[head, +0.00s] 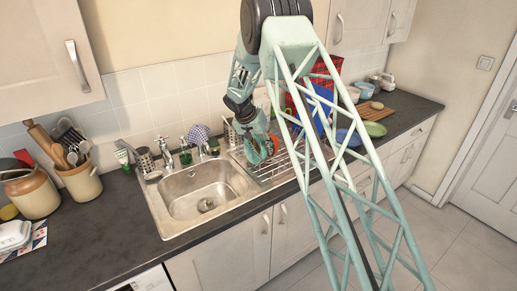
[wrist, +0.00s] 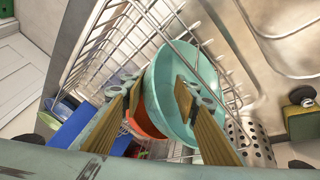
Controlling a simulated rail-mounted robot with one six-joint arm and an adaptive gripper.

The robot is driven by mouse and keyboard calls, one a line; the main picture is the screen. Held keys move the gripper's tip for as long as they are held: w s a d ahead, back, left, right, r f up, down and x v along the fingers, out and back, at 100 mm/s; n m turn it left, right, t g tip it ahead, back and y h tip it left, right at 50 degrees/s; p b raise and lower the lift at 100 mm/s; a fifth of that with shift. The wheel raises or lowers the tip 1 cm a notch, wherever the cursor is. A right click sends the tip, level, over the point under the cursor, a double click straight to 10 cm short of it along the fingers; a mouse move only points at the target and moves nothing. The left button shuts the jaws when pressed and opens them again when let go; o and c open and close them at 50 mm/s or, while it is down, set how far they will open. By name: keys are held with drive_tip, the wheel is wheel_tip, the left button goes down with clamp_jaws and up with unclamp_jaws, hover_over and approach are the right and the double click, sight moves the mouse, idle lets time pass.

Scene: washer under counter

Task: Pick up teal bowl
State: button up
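The teal bowl (wrist: 180,62) stands on edge in the wire dish rack (wrist: 106,40), its open side facing right in the wrist view. My gripper (wrist: 158,90) is open, with its two fingers apart. One finger overlaps the inside of the bowl and the other is to the left of its rim, so the bowl's near wall lies between them. I cannot tell whether either finger touches it. An orange bowl (wrist: 148,118) is just behind the teal bowl, partly hidden. In the head view my gripper (head: 260,152) is down at the rack beside the sink and hides much of the bowl.
The sink (head: 200,190) lies left of the rack. A perforated metal cutlery holder (wrist: 247,142) stands close to the bowl. A green plate (head: 374,129) and a wooden board (head: 372,112) lie on the right counter.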

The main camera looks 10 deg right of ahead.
idle(0.4)
clamp_jaws()
drive_tip(key=shift+r, duration=0.15)
drive_tip(key=shift+r, duration=4.9)
